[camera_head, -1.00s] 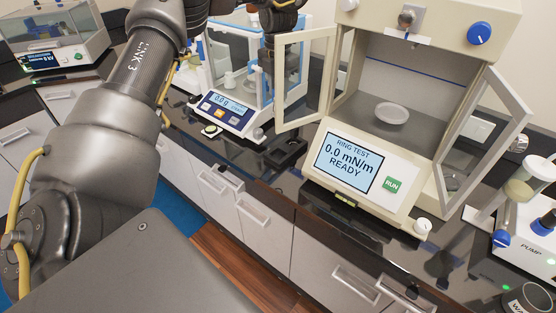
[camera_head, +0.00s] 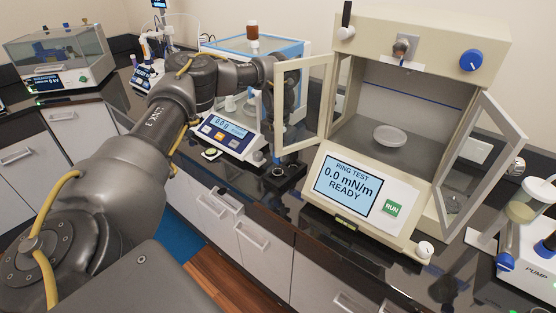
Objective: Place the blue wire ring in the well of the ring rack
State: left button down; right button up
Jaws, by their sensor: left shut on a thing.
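My left arm reaches in from the left and bends down at its wrist between the balance and the ring tester. My left gripper (camera_head: 280,158) points down behind the glass of the tester's open left door, low over a dark block on the counter that looks like the ring rack (camera_head: 287,182). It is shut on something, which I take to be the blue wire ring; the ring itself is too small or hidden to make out. The rack's well is hidden by the gripper. My right gripper is out of view.
The ring tester (camera_head: 400,215) has both doors open, a dish (camera_head: 390,136) inside and a screen reading READY. Its left door (camera_head: 301,103) stands close to my gripper. The balance (camera_head: 225,138) is to the left, a pump (camera_head: 528,245) at the far right.

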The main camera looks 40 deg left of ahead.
aim_at(278, 160)
pick_arm(q)
notch_tip(278, 160, down, 3)
jog(key=shift+f+p, duration=0.15)
jog(key=shift+p, duration=0.4)
jog(key=shift+f, duration=0.2)
jog(key=shift+f, duration=0.15)
jog(key=c, duration=1.1)
grip_release()
